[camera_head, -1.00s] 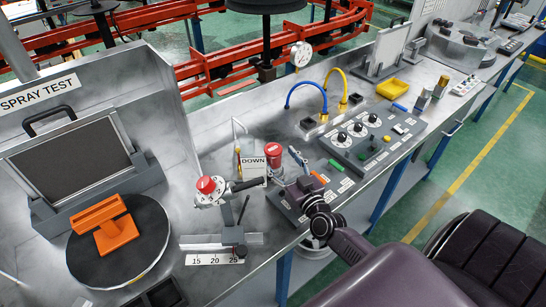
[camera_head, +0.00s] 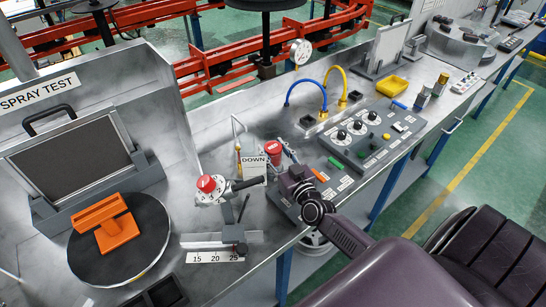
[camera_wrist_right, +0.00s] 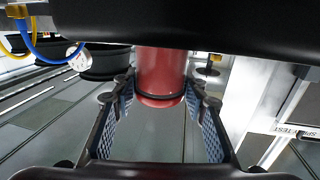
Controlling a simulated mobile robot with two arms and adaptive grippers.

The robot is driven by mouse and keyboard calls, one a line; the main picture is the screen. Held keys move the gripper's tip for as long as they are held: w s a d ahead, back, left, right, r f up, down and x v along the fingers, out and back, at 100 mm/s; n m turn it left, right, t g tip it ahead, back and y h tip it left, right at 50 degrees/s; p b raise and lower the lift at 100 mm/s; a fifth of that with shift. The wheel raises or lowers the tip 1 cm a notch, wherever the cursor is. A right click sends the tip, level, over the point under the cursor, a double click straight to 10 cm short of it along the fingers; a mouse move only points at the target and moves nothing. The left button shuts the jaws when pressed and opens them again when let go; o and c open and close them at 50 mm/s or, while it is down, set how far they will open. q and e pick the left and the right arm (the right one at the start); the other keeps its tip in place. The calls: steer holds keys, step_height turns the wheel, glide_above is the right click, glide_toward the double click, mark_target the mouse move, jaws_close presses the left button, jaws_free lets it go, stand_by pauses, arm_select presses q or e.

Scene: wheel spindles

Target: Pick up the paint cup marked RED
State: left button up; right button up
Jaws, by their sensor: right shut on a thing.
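The red paint cup (camera_head: 273,149) has a small pale label on it that is too small to read. In the right wrist view the red cup (camera_wrist_right: 160,75) stands between the two blue-padded fingers. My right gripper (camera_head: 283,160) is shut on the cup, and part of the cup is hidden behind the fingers. My left gripper is not in view.
A red-topped fitting with a black handle (camera_head: 207,185) is to the left. A control panel (camera_head: 372,138) lies to the right. An orange part (camera_head: 116,232) sits on a black turntable.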

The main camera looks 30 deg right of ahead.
steer(key=shift+r, duration=0.2)
steer(key=shift+c, duration=0.6)
steer(key=shift+r, duration=0.25)
step_height(320, 180, up, 9)
steer(key=p, duration=0.4)
step_height(320, 180, up, 10)
steer(key=shift+r+p, duration=0.15)
steer(key=shift+p, duration=0.3)
steer(key=shift+s, duration=0.1)
